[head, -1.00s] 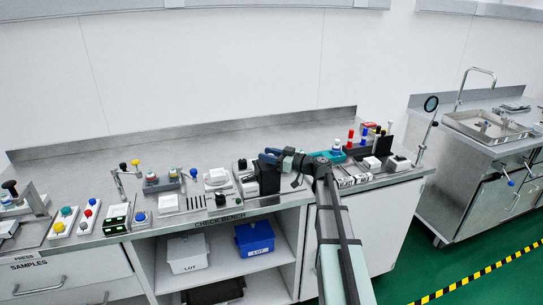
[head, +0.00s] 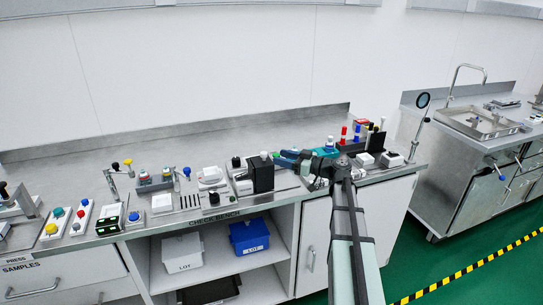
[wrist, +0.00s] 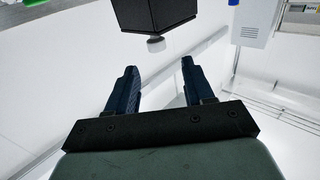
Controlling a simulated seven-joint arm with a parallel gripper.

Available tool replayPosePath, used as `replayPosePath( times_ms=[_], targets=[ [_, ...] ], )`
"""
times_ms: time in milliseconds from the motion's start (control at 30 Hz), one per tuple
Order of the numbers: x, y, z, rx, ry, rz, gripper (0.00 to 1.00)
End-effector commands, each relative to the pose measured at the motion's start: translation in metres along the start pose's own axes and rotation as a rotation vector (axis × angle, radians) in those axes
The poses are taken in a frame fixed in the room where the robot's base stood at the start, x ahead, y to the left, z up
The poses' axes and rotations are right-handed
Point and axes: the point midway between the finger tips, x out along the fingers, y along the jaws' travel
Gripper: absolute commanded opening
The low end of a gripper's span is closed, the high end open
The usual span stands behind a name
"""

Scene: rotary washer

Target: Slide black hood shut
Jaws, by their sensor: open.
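The black hood (head: 262,177) is an upright dark box on a pale rail-like base near the front of the check bench. A small white knob (head: 264,154) sits on top of it. In the wrist view the hood (wrist: 152,12) is at the top centre, with its white knob (wrist: 156,44) toward my fingers. My gripper (head: 285,158) is just right of the hood at about knob height. In the wrist view my gripper (wrist: 158,72) has its blue fingers apart with nothing between them, and the knob is beyond the fingertips.
Left of the hood stand a white device (head: 211,178) and a black knob unit (head: 214,198). The bench's back is clear.

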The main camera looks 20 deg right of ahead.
Motion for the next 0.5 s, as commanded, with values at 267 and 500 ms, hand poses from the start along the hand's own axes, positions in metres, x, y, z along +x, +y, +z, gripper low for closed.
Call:
replayPosePath(
  times_ms=[267,500],
  targets=[
    [-0.040,0.000,0.000,0.000,0.000,0.000,0.52],
    [-0.050,0.000,0.000,0.000,0.000,-0.001,0.52]
  ],
)
